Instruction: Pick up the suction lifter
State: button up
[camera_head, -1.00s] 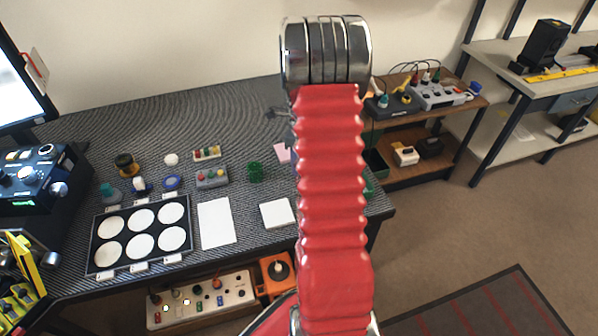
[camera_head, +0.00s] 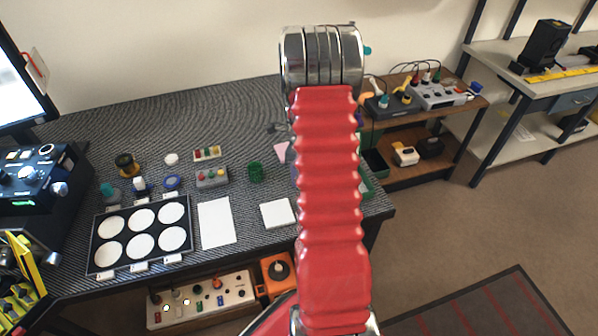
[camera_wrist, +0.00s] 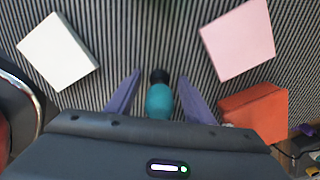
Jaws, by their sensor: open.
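In the wrist view, a teal bulb with a black end, which looks like the suction lifter (camera_wrist: 159,102), appears between the two purple fingers of my gripper (camera_wrist: 160,75). The fingers are open, with a visible gap on both sides of the bulb. The lower part of the bulb is cut off by my gripper's dark body. I cannot tell how far the fingers are above it. In the head view my red arm hides the gripper and this spot of the bench.
A white pad (camera_wrist: 58,51), a pink pad (camera_wrist: 238,40) and an orange-red block (camera_wrist: 254,115) lie around the fingers on the striped bench top.

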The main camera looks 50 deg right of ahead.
jog(key=shift+c, duration=0.2)
jog(key=c, duration=1)
notch_tip(320, 180, up, 10)
jog(key=shift+r, duration=0.1)
jog(key=shift+w+a, duration=0.1)
dwell(0.6)
